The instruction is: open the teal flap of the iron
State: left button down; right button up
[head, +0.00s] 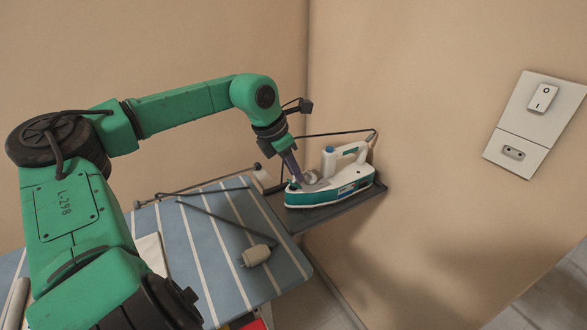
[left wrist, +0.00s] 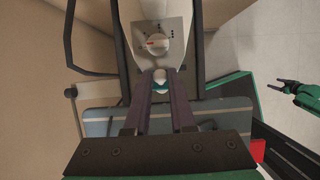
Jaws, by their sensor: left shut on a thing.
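The white and teal iron (head: 330,190) sits on the dark rest at the end of the ironing board, its nose toward the left. My left gripper (head: 298,178) reaches down to the nose from above. In the left wrist view, the iron's white body with a dial (left wrist: 160,35) lies ahead of the fingers. My left gripper (left wrist: 160,80) is shut on the small teal flap (left wrist: 160,88) at the nose; the fingers hide much of it. The flap's angle is unclear. My right gripper (left wrist: 273,86) is at the right of the left wrist view, open and away from the iron.
The blue striped ironing board (head: 205,235) lies left of the iron, with a cord and pale plug (head: 256,254) on it. The dark rest (head: 335,210) is close to the beige wall. A switch panel (head: 535,120) is on the wall at right.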

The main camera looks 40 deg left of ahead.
aim_at(300, 185)
pick_arm(q)
jog(key=shift+w+r+g+p, duration=0.25)
jog(key=shift+g+p, duration=0.25)
jog(key=shift+p, duration=1.05)
jog(key=shift+w+d+f+g+y+p, duration=0.1)
jog(key=shift+w+g+y+p, duration=0.15)
jog(key=shift+g+p, duration=0.2)
jog(key=shift+w+d+f+g+y, duration=0.15)
jog(key=shift+w+g+y, duration=0.15)
jog(key=shift+g, duration=0.55)
jog(key=shift+w+d+f+g+y+p, duration=0.15)
jog(key=shift+w+g+y+p, duration=0.2)
jog(key=shift+g, duration=0.4)
jog(key=shift+w+d+r+g+y+p, duration=0.1)
jog(key=shift+w+g+p, duration=0.1)
jog(key=shift+w+g, duration=0.4)
jog(key=shift+s, duration=0.15)
jog(key=c, duration=0.8)
grip_release()
